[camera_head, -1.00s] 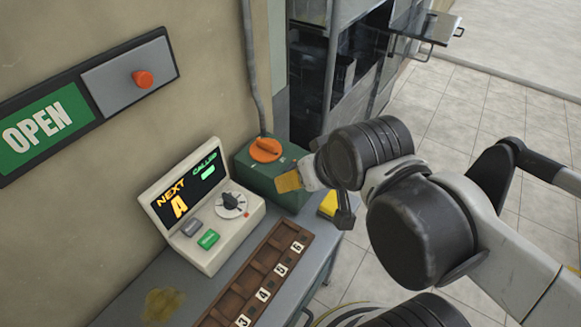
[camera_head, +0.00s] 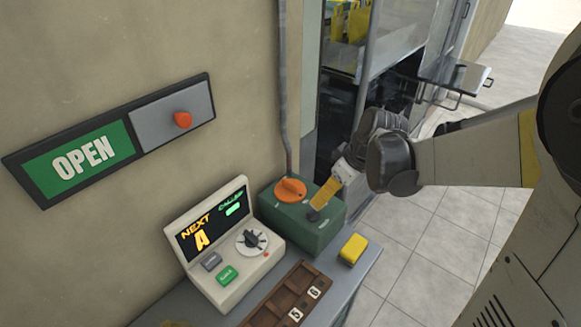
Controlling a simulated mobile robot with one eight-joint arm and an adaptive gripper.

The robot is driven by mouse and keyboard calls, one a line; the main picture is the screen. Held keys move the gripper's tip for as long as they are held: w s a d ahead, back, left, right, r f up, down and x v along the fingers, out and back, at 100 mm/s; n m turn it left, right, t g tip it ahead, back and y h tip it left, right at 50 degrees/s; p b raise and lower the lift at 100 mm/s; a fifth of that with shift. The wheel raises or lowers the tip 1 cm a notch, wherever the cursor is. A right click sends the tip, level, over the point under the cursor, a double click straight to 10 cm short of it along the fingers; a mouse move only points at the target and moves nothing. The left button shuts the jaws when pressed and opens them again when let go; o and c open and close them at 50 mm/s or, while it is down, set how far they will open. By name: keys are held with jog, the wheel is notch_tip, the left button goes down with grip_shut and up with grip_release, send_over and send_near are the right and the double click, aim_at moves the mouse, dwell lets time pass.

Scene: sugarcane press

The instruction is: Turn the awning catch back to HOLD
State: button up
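A green box (camera_head: 326,234) stands on the counter against the wall, with an orange rotary knob (camera_head: 291,189) on top. The knob appears to be the awning catch; its small lettering is too small to read. My gripper (camera_head: 325,195) reaches in from the right, its yellow finger pad angled down over the box top, just right of the knob and seemingly apart from it. A small dark round piece (camera_head: 313,215) shows at the pad's lower end; I cannot tell whether it belongs to the box or the gripper. The other finger is not clearly visible.
Left of the box stands a cream console (camera_head: 240,283) with a lit display, dial and buttons. A brown numbered tray (camera_head: 268,313) and a yellow block (camera_head: 353,249) are in front. An OPEN sign (camera_head: 84,157) with an orange knob hangs on the wall.

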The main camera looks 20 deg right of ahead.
aim_at(314, 209)
jog(key=b+x, duration=0.4)
jog(key=x, duration=0.6)
jog(key=shift+w+a+f, duration=0.15)
jog(key=shift+w+f, duration=0.05)
jog(key=shift+f, duration=0.15)
jog(key=c, duration=1.2)
